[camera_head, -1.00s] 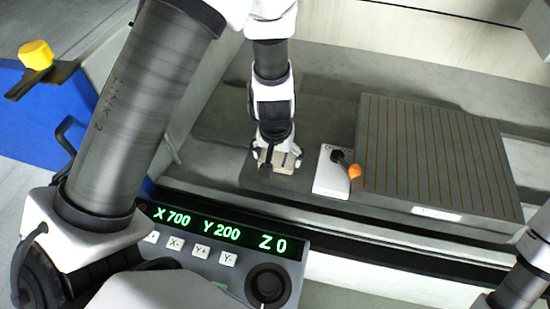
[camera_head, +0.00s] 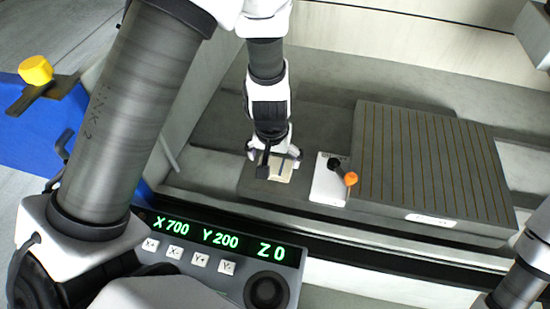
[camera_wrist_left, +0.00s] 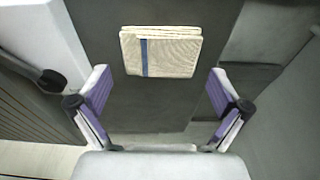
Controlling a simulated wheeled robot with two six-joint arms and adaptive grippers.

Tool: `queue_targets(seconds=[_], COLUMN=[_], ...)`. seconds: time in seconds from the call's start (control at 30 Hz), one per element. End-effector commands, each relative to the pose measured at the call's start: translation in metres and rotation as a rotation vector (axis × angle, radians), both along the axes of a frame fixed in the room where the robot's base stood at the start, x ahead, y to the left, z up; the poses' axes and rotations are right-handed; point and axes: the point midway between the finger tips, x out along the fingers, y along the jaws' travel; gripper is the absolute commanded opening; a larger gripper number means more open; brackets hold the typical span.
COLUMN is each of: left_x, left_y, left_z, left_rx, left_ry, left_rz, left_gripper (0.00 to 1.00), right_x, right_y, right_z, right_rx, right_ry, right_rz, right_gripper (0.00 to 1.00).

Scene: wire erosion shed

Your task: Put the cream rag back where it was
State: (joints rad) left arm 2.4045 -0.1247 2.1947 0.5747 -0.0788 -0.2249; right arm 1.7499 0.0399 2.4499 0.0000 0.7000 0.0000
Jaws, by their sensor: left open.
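The cream rag (camera_wrist_left: 161,52) is folded, with a blue stripe near one end. It lies flat on a dark grey surface (camera_wrist_left: 120,105) in the left wrist view. In the head view the rag (camera_head: 281,170) shows partly, behind the fingers of my left gripper (camera_head: 273,168). In the wrist view my left gripper (camera_wrist_left: 158,105) is open, its two purple-padded fingers wide apart and empty. The rag lies beyond the fingertips there, apart from both fingers. No right gripper shows; only part of an arm is at the lower right of the head view.
A white block (camera_head: 328,180) with a black lever and orange knob (camera_head: 351,179) stands just right of the rag. Beside it is a large slotted grey table (camera_head: 432,160). A control panel with green readouts (camera_head: 215,245) is in front. A yellow knob (camera_head: 35,70) is at far left.

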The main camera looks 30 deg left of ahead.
Motion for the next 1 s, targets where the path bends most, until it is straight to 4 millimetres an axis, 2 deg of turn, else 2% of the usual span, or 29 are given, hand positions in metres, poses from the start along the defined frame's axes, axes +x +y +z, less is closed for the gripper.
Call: queue_targets(seconds=[0.03,0.1,0.23,0.33,0.47,1.0], left_x=[-0.001,-0.003,-0.008,-0.011,-0.012,-0.013], left_y=[0.0,-0.001,-0.002,-0.003,-0.003,-0.003], left_z=[0.022,0.04,0.068,0.082,0.089,0.089], left_rx=[0.001,0.002,0.001,0.0,0.0,0.0], left_ry=[-0.004,-0.005,-0.004,-0.003,-0.001,0.0], left_rz=[-0.001,-0.003,-0.002,-0.002,-0.001,-0.001], left_gripper=[1.0,1.0,1.0,1.0,1.0,1.0], right_x=[0.0,0.0,0.0,0.0,0.0,0.0], right_y=[0.0,0.0,0.0,0.0,0.0,0.0], right_z=[0.015,0.021,0.027,0.026,0.027,0.026], right_rx=[0.0,0.0,0.0,0.0,0.0,0.0], right_ry=[0.0,-0.001,0.0,0.0,0.0,0.0], right_rz=[0.0,0.0,0.0,0.0,0.0,0.0], right_gripper=[0.4,0.4,0.4,0.4,0.4,0.4])
